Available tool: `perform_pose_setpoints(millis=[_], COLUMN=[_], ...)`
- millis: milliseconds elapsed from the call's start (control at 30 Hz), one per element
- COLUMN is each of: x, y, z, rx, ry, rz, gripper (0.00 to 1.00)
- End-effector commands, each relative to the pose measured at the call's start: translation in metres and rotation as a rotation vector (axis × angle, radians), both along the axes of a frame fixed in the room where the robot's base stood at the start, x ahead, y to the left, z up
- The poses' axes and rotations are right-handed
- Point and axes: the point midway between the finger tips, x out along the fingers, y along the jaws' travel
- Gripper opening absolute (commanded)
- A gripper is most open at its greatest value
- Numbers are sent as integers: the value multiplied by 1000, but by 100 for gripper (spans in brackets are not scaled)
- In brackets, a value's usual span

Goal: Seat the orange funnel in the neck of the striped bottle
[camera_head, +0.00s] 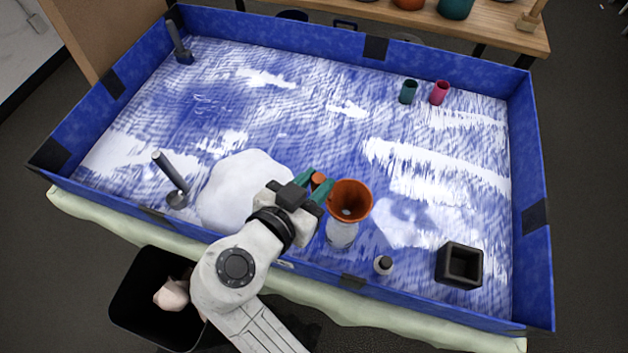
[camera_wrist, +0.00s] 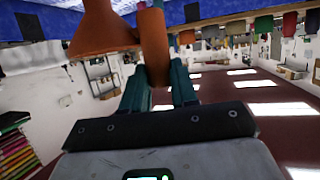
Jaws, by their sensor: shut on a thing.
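The orange funnel (camera_head: 350,202) is upright with its wide mouth up. It also shows in the wrist view (camera_wrist: 102,32), mouth toward the bottom of the picture. My gripper (camera_head: 318,184) has teal fingers shut on the funnel's orange grip (camera_wrist: 154,46), beside the cone. A pale bottle (camera_head: 341,235) stands directly below the funnel in the head view, its upper part hidden by the cone. Stripes are not clear at this size. I cannot tell whether the spout is inside the neck or above it.
A blue-walled tray (camera_head: 450,58) surrounds the work area. A white mound (camera_head: 240,185) lies left of my gripper. A small dark-capped bottle (camera_head: 383,265) and a black square box (camera_head: 460,265) stand to the right. Teal (camera_head: 408,92) and pink (camera_head: 440,92) cups stand farther back.

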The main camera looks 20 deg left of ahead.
Motion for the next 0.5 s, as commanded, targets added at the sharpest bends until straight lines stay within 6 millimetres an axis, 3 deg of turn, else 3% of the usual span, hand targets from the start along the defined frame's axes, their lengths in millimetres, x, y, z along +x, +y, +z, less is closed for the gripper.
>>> perform_pose_setpoints(millis=[500], x=[0], y=[0], z=[-15], rx=[1], ry=[0], rz=[-1], gripper=[0])
